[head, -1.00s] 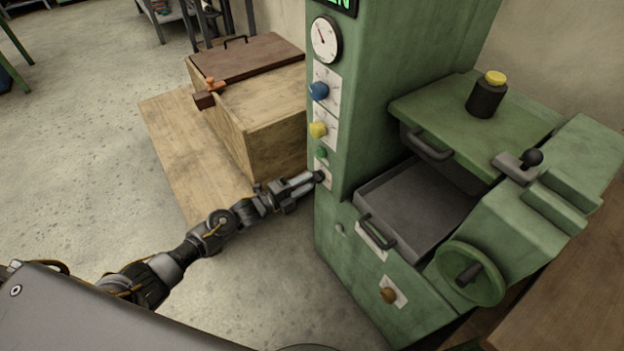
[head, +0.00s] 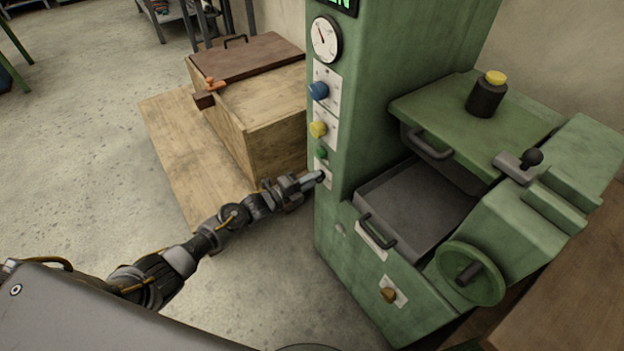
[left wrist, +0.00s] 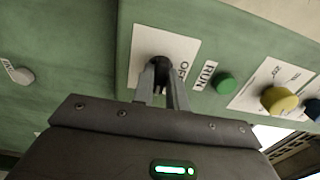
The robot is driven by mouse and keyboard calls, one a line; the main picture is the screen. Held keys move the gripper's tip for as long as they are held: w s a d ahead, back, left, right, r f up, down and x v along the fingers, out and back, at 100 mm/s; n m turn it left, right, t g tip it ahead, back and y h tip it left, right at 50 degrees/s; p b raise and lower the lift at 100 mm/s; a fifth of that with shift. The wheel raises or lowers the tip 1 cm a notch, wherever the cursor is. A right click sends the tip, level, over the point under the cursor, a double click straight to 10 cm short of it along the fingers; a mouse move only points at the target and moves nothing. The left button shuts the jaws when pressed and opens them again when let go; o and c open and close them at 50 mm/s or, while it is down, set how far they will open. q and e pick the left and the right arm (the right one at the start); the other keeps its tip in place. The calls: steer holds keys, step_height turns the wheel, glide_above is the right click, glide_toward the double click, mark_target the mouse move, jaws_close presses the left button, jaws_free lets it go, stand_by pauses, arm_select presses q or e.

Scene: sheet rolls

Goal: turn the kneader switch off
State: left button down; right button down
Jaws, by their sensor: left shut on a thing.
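The kneader is a tall green machine. Its switch is a dark knob (left wrist: 160,68) on a white plate (left wrist: 180,46) marked OFF, with RUN on a label beside it in the left wrist view. My left gripper (left wrist: 163,90) is shut on this knob, its fingers on either side of it. In the head view, the left gripper (head: 318,178) reaches the plate low on the machine's front column, and its fingers mostly hide the knob. Which way the knob points is not clear. My right gripper is not in view.
Above the switch are a green button (head: 321,153), a yellow knob (head: 318,129), a blue knob (head: 318,91) and a gauge (head: 326,39). A tray (head: 415,205) and handwheel (head: 468,274) are to the right. A wooden box (head: 262,115) stands behind the gripper.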

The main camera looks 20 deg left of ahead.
arm_select(q)
steer(key=shift+n, duration=0.3)
steer(key=n+p, duration=0.2)
steer(key=n, duration=1.4)
steer(key=shift+f+n, duration=0.1)
steer(key=shift+n, duration=0.3)
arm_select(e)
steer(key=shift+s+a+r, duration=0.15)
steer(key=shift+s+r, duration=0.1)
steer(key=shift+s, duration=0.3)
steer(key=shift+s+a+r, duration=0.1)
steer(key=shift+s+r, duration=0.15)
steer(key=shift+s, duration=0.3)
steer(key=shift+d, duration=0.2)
arm_select(q)
steer(key=shift+s, duration=0.1)
steer(key=c, duration=1.6)
jaws_free()
steer(key=shift+o, duration=1)
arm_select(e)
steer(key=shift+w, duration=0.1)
